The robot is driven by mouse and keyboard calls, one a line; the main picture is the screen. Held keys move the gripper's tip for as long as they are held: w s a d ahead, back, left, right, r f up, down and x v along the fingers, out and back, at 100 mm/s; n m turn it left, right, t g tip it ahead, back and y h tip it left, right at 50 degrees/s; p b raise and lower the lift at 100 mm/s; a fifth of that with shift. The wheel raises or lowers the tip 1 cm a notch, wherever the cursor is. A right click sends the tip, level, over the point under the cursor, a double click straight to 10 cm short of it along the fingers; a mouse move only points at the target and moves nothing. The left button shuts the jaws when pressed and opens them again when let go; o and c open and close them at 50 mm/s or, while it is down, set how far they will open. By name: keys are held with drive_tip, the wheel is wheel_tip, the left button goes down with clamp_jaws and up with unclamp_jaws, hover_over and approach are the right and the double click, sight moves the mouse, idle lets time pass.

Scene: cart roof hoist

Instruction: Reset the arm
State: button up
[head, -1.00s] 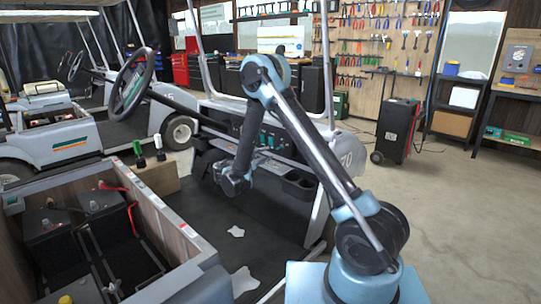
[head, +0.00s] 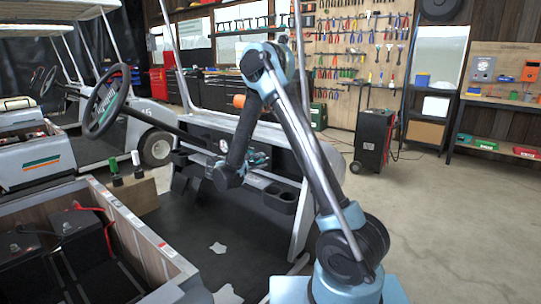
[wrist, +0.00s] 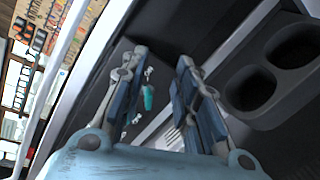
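My arm rises from its blue base, bends at a high elbow and hangs down over the front of the golf cart (head: 285,137). My gripper (head: 258,160) is by the cart's dashboard, partly hidden behind my wrist in the head view. In the wrist view, the two fingers of my gripper (wrist: 160,80) stand apart with nothing seen held between them. The dark dashboard and two cup holders (wrist: 272,68) lie beyond and to the right of the fingers.
The cart's steering wheel (head: 107,101) and roof posts stand left of and behind my arm. An open battery bay (head: 150,240) is at lower left. A black wheeled cabinet (head: 373,140) and shelves (head: 430,105) stand at the back right. The concrete floor at right is clear.

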drive_tip(key=s+d+r+m+g+y, duration=0.1)
drive_tip(key=s+d+r+m+g, duration=0.1)
drive_tip(key=s+d, duration=0.45)
drive_tip(key=s+d+r+m+g+y, duration=0.2)
drive_tip(key=s+d+r+g, duration=0.1)
drive_tip(key=d, duration=0.6)
drive_tip(key=s+d+r+m+g+y, duration=0.1)
drive_tip(key=s+d+r+m+g, duration=0.1)
drive_tip(key=s+d, duration=0.45)
drive_tip(key=s+d+f+m+g+y, duration=0.1)
drive_tip(key=s+d+m, duration=0.15)
drive_tip(key=s, duration=0.35)
drive_tip(key=s+d+f+m+g+y, duration=0.1)
drive_tip(key=s+d+y, duration=0.1)
drive_tip(key=s+d, duration=0.35)
drive_tip(key=s+a+f+m+y, duration=0.2)
drive_tip(key=s+f, duration=0.1)
drive_tip(key=s, duration=0.5)
drive_tip(key=s+a+f+m+y, duration=0.2)
drive_tip(key=s+f+m, duration=0.1)
drive_tip(key=s, duration=0.4)
drive_tip(key=shift+s+f+g, duration=0.15)
drive_tip(key=shift+s+g, duration=0.15)
drive_tip(key=shift+s, duration=0.1)
drive_tip(key=shift+w+f, duration=0.2)
drive_tip(key=shift+w, duration=0.25)
